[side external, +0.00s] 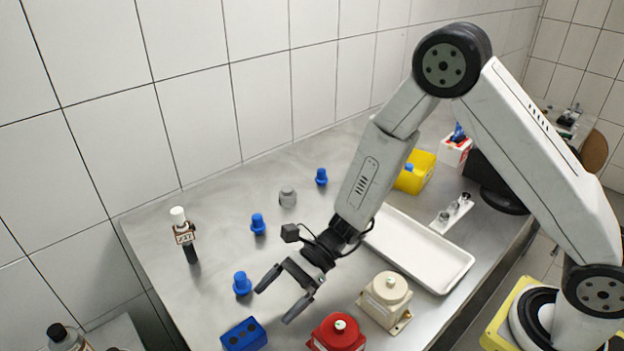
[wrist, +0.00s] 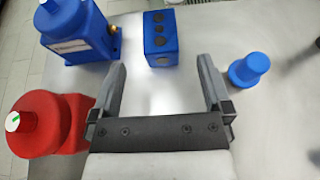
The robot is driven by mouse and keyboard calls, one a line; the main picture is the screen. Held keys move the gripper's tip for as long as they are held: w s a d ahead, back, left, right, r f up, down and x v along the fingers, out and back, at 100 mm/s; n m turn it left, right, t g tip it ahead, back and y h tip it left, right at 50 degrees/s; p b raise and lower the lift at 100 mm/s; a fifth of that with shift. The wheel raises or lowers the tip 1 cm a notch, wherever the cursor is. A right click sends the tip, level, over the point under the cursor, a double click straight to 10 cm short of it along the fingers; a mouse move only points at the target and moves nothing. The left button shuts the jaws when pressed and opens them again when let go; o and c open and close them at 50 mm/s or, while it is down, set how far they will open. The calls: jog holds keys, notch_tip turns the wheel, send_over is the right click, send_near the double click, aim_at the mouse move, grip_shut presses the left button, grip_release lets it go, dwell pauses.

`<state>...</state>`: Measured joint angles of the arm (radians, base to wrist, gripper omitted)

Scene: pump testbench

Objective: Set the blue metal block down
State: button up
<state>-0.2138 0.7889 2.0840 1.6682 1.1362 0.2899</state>
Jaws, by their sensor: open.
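The blue metal block (side external: 244,336) lies on the metal table at the bottom of the side view. It has dark round holes in its faces. In the wrist view the block (wrist: 160,38) sits beyond my fingertips, roughly centred between them and apart from both. My gripper (side external: 277,301) is open and empty above the table, to the right of and behind the block in the side view. Its two fingers also show in the wrist view (wrist: 162,75), with bare table between them.
A red pump (side external: 338,335) and a beige pump (side external: 385,302) stand right of my gripper. A blue pump (wrist: 78,32) stands left of the block in the wrist view. Blue knobs (side external: 242,284) stand nearby. A white tray (side external: 418,249) lies behind.

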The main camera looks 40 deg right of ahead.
jog(key=shift+v, duration=2)
